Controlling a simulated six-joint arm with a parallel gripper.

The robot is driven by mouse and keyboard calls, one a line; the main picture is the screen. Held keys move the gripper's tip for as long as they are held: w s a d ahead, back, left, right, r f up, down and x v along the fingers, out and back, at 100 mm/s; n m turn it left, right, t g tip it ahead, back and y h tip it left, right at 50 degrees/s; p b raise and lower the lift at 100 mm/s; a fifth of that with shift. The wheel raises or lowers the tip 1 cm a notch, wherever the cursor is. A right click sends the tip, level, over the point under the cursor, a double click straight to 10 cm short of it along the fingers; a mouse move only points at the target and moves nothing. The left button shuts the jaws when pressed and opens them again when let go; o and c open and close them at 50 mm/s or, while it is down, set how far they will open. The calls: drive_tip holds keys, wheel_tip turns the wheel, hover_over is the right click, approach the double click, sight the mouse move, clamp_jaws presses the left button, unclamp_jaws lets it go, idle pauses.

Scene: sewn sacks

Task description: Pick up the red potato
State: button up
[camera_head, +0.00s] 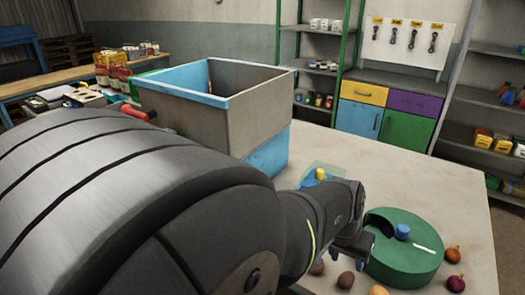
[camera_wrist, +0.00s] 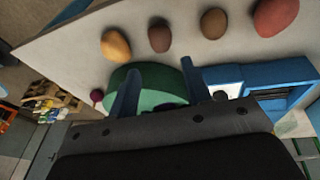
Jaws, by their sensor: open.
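The red potato (camera_wrist: 276,17) is a reddish-brown lump lying on the pale table at the top right of the wrist view. It is the rightmost in a row with a brown potato (camera_wrist: 214,23), a darker brown one (camera_wrist: 159,36) and a yellow-orange one (camera_wrist: 116,44). My gripper (camera_wrist: 158,80) is open, with two blue-grey fingers spread apart and nothing between them. The red potato is apart from the fingers, up and to their right. In the head view my arm hides the red potato; a brown potato (camera_head: 346,280) shows beside my wrist.
A green round device (camera_head: 405,262) with a blue knob stands right of my wrist. A large grey bin with blue trim (camera_head: 258,112) stands behind my arm. A blue frame-like object (camera_wrist: 285,75) is at the right of the wrist view.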

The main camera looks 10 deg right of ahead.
sight(347, 277)
drive_tip(key=shift+a+x, duration=0.1)
drive_tip(key=shift+x, duration=2.15)
drive_tip(key=shift+a+x, duration=0.15)
drive_tip(key=shift+x, duration=2.05)
drive_tip(key=shift+f, duration=0.1)
drive_tip(key=shift+c, duration=0.3)
drive_tip(key=c, duration=0.7)
